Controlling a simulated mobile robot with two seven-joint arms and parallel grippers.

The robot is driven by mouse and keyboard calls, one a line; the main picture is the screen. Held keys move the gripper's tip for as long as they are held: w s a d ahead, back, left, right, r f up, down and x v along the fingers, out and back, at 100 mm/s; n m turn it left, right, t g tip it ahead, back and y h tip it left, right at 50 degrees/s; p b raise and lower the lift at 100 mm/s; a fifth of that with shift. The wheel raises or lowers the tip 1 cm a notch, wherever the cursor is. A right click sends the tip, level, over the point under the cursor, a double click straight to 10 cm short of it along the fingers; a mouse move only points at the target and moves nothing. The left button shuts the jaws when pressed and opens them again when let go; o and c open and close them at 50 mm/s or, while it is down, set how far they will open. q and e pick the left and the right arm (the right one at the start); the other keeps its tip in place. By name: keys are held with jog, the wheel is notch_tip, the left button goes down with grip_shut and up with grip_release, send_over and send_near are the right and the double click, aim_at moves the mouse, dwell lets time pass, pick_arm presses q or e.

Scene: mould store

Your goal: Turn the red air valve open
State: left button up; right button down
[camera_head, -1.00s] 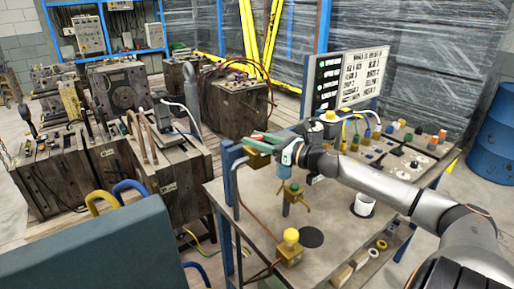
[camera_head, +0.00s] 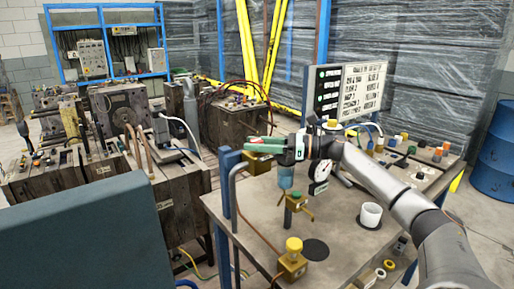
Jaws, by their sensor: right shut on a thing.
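The red air valve shows only as a small red bit of handle (camera_head: 263,138) at the top of the blue post by the table's left edge. A yellow-brass body (camera_head: 258,163) sits just below it. My right gripper (camera_head: 264,146) reaches in from the right with its green fingers shut around the red handle, which they mostly hide. How far the handle is turned cannot be made out. My left gripper is not in view.
The table (camera_head: 335,235) holds a brass fitting with a green top (camera_head: 295,200), a yellow-knobbed block (camera_head: 293,258) and a white cup (camera_head: 371,214). A status board (camera_head: 347,90) stands behind. Wooden-sided machines (camera_head: 90,180) fill the left.

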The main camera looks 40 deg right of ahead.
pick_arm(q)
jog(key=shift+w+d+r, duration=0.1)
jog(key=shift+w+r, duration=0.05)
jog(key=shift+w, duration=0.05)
pick_arm(e)
jog(key=shift+r, duration=0.15)
jog(key=shift+c, duration=2.2)
grip_release()
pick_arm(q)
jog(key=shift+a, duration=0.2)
pick_arm(e)
jog(key=shift+s+d+f, duration=0.15)
jog(key=shift+f, duration=0.05)
pick_arm(q)
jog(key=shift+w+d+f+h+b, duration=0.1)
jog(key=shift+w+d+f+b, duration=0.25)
jog(key=shift+b, duration=0.5)
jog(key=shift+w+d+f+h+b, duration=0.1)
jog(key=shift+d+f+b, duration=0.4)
jog(key=shift+b, duration=0.3)
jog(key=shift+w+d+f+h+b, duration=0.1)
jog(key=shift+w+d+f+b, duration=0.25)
jog(key=shift+b, duration=0.5)
pick_arm(e)
jog(key=v, duration=1.2)
